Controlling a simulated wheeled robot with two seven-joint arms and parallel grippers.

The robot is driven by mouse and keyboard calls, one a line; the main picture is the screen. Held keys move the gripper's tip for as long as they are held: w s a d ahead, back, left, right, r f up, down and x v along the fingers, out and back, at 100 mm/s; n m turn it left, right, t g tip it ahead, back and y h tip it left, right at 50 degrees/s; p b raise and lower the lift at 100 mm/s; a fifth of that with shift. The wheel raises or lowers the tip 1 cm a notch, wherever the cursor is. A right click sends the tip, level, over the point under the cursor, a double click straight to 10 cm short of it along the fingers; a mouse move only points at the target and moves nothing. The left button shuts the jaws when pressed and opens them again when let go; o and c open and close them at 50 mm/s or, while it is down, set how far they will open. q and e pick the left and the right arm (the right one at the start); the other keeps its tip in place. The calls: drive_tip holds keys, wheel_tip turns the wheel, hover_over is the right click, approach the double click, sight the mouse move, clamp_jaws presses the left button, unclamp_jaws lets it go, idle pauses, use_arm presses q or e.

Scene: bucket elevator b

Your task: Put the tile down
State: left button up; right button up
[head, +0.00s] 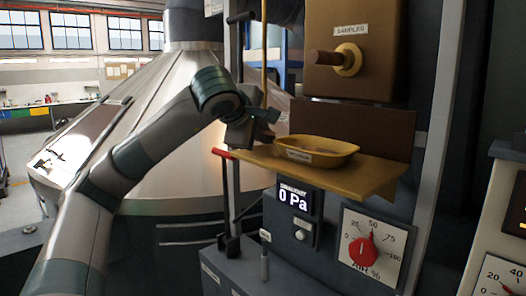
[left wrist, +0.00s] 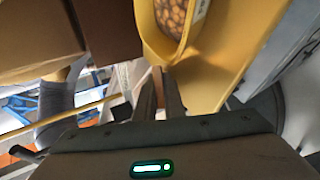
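No tile can be made out in either view. My left gripper (head: 262,122) is at the left end of a yellow tray (head: 318,149) with a white label, which rests on a yellow shelf (head: 365,172). In the left wrist view the two fingers (left wrist: 160,92) are close together, pointing at the near end of the yellow tray (left wrist: 149,38), which holds brown rounded pieces. Whether they pinch anything thin or touch the tray is unclear. My right gripper is not in view.
Below are a 0 Pa display (head: 296,198) and an AIR % dial (head: 373,247). A red-tipped lever (head: 222,154) stands left of the shelf. A large metal cone (head: 165,130) is behind my arm.

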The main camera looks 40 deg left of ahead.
use_arm(q)
drive_tip(key=shift+o, duration=1.4)
drive_tip(key=shift+p+v, duration=0.8)
drive_tip(key=shift+v, duration=2.7)
drive_tip(key=shift+s+d+r, duration=0.15)
drive_tip(key=shift+s+r, duration=0.1)
drive_tip(key=shift+s, duration=0.2)
drive_tip(key=shift+r+p, duration=0.25)
drive_tip(key=shift+p, duration=0.05)
wheel_tip(320, 180, up, 7)
drive_tip(key=s+p, duration=0.2)
drive_tip(key=p, duration=0.3)
drive_tip(key=shift+s+d, duration=0.2)
drive_tip(key=shift+d, duration=0.25)
